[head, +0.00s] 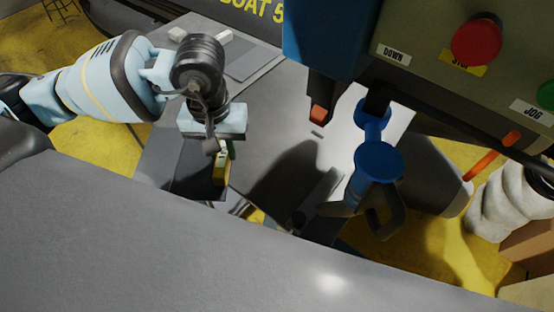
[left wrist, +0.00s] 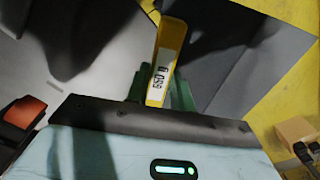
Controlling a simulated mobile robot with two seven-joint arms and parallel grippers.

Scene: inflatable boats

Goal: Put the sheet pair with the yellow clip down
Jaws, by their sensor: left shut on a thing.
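My left gripper (head: 222,160) points down over the grey table and is shut on the yellow clip (head: 221,172). In the left wrist view the clip (left wrist: 167,60) carries a white label and stands between the green fingertips (left wrist: 178,92). A dark grey sheet (head: 178,168) lies or hangs beside and below the gripper. Dark grey sheet material (left wrist: 255,45) also shows beyond the clip in the left wrist view. I cannot tell the two sheets of the pair apart, nor whether they touch the table. My right gripper is not in view.
A machine with a red button (head: 476,42) and a blue body (head: 322,35) overhangs the table (head: 265,95). A blue part with a dark handle (head: 378,160) stands right of centre. A large grey surface (head: 150,240) fills the front. Yellow floor (head: 440,245) shows at right.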

